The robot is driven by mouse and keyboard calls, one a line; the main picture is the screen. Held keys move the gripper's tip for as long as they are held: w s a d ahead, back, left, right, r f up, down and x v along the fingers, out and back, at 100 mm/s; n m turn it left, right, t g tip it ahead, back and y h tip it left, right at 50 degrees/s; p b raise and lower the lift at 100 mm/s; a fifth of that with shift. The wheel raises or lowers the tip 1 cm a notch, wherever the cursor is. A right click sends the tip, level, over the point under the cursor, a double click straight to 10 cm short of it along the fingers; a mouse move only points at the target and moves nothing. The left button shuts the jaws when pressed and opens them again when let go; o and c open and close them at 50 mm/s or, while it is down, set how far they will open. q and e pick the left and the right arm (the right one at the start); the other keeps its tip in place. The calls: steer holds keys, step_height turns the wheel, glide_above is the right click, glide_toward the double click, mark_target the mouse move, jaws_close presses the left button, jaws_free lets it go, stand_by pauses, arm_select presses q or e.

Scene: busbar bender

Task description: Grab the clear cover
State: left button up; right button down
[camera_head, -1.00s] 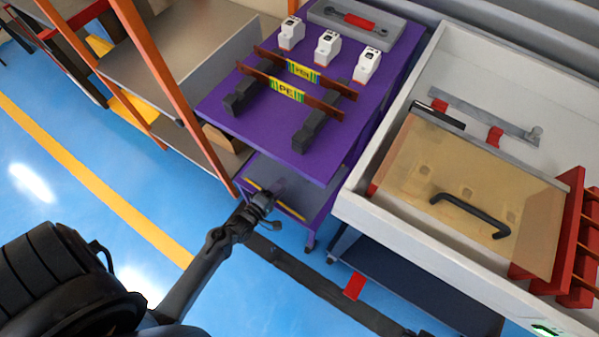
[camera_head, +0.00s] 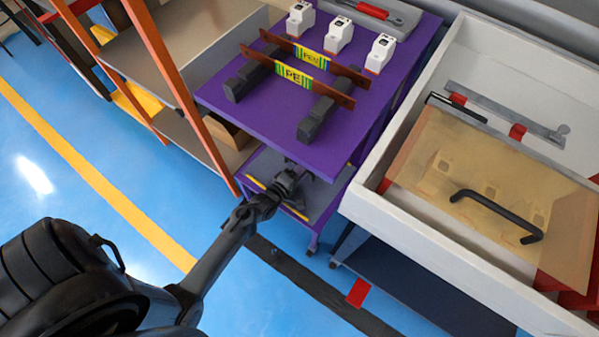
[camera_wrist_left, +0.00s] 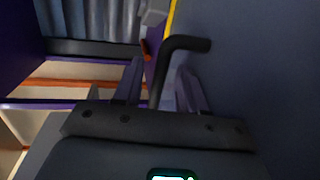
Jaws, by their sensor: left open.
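The clear cover (camera_head: 490,155) is a tan, see-through panel with a black bent handle (camera_head: 497,214). It lies over the white-walled machine bed at the right of the head view. My left gripper (camera_head: 296,187) is open, low beside the front of the purple cart, well left of the cover and apart from it. In the left wrist view its two fingers (camera_wrist_left: 158,72) are spread, with a black bent bar (camera_wrist_left: 185,43) showing between and beyond them. I cannot tell whether that bar is the cover's handle. My right gripper is not in view.
The purple cart (camera_head: 262,105) carries two copper bars with PE labels (camera_head: 294,77), black supports and several white devices (camera_head: 338,35). Its edge lies between my left gripper and the machine's white wall (camera_head: 400,235). An orange-framed shelf (camera_head: 160,65) stands left. Blue floor is open in front.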

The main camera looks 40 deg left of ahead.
arm_select(q)
steer(key=shift+w+f, duration=0.1)
steer(key=shift+w, duration=0.55)
steer(key=shift+s, duration=0.15)
steer(key=shift+c, duration=1.1)
jaws_close()
steer(key=shift+r, duration=0.25)
